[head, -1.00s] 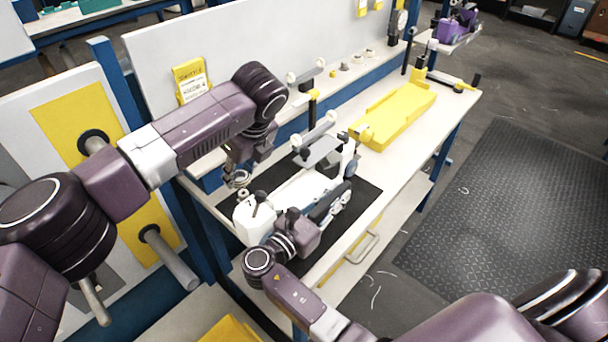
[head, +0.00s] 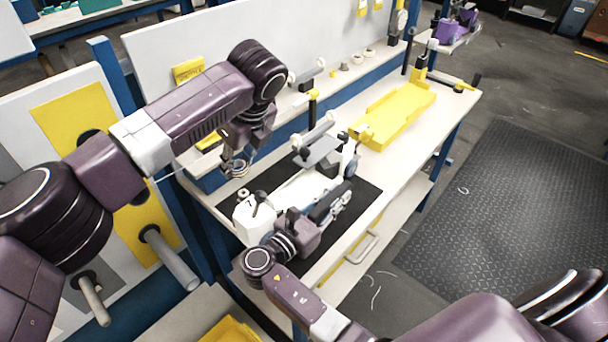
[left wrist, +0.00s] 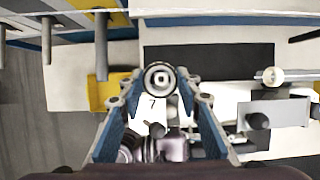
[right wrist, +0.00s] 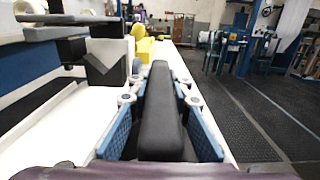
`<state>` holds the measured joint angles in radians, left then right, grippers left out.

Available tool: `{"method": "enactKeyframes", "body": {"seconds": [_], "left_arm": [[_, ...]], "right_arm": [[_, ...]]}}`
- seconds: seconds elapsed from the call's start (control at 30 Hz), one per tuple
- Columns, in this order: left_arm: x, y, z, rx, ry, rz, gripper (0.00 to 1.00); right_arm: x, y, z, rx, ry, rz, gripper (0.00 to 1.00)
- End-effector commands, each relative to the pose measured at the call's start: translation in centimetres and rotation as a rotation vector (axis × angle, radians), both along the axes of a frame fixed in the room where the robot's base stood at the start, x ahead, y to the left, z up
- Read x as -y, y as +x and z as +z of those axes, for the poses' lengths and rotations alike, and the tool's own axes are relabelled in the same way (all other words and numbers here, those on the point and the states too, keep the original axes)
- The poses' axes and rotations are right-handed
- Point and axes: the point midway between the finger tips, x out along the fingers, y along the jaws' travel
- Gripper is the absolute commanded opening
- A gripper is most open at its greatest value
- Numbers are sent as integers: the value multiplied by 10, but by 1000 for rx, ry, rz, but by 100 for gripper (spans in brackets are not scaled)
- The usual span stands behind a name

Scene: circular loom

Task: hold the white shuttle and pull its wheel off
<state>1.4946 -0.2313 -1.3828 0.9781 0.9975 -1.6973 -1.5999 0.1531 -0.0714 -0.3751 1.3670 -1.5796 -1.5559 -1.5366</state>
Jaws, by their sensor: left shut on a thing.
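The white shuttle (head: 256,222) lies on the black mat at the near end of the bench. Its white body, with a "7", also shows in the left wrist view (left wrist: 147,126). My left gripper (head: 237,169) is above and behind it, its fingers shut on the round wheel (left wrist: 160,78), which looks clear of the shuttle in the head view. My right gripper (right wrist: 160,98) has its fingers on both sides of a black bar (right wrist: 162,115) at the shuttle's right side. I cannot tell whether its pads press on the bar.
The black mat (head: 365,196) has free room on its right. A yellow tray (head: 395,115) stands farther along the bench. Grey fixtures (head: 318,148) stand behind the shuttle. A white back panel (head: 200,40) rises behind the bench, with a yellow card (head: 187,70).

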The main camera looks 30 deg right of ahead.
Motion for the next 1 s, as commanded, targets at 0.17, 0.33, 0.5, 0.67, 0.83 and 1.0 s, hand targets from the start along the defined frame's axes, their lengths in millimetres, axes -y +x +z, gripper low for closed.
{"method": "enactKeyframes", "body": {"seconds": [0.17,0.33,0.5,0.67,0.83,1.0], "left_arm": [[0,0,0,0,0,0,0],[0,0,0,0,0,0,0],[0,0,0,0,0,0,0],[0,0,0,0,0,0,0],[0,0,0,0,0,0,0],[0,0,0,0,0,0,0]], "right_arm": [[0,0,0,0,-1,0,37],[0,0,0,0,-1,0,37],[0,0,5,3,-1,0,37],[0,0,26,5,1,0,37],[0,0,59,6,2,0,37],[0,0,86,4,1,0,37]]}}
